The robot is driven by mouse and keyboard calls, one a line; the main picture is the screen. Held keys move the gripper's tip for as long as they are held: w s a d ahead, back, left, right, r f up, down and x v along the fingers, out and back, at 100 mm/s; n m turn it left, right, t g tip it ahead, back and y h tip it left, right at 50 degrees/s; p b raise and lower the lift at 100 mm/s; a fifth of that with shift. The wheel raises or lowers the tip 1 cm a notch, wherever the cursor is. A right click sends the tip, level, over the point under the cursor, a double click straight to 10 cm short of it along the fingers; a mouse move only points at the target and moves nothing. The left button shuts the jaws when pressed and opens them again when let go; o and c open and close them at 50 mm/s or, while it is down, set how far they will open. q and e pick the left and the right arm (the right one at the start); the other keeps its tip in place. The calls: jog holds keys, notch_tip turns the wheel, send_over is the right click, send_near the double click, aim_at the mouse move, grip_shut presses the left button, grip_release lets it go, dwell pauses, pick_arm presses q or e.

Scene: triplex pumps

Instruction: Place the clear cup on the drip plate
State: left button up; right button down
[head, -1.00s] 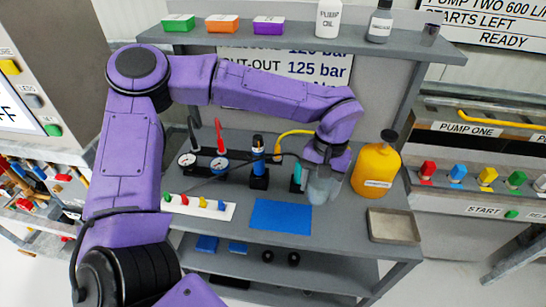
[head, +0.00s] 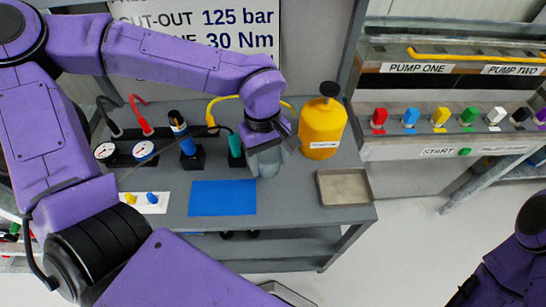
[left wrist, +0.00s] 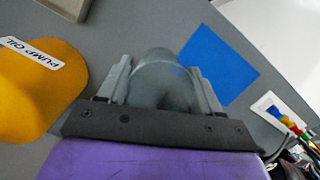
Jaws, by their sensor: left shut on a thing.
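My left gripper (head: 265,150) points down over the grey workbench and is shut on the clear cup (head: 268,165). In the left wrist view the translucent grey cup (left wrist: 165,82) sits between the two fingers of the gripper (left wrist: 162,72). I cannot tell whether the cup touches the bench. The drip plate (head: 345,187), a shallow square tray with a beige-grey floor, lies empty at the bench's right end, to the right of the cup. My right gripper is not in view; only part of my right arm shows at the lower right.
A yellow pump oil jug (head: 322,125) stands behind and between the cup and plate. A teal-topped item (head: 236,150) stands close left of the cup. A blue mat (head: 222,198) lies in front, left. Bare bench lies between cup and plate.

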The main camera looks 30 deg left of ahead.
pick_arm(q)
jog(key=w+f, duration=0.1)
jog(key=f, duration=0.1)
jog(key=w+f, duration=0.1)
jog(key=f, duration=0.1)
jog(key=w+f, duration=0.1)
jog(key=f, duration=0.1)
jog(key=shift+w+f, duration=0.15)
jog(key=shift+f, duration=0.15)
jog(key=shift+w+f, duration=0.1)
jog(key=shift+f, duration=0.25)
jog(key=shift+f, duration=0.1)
jog(key=o, duration=1)
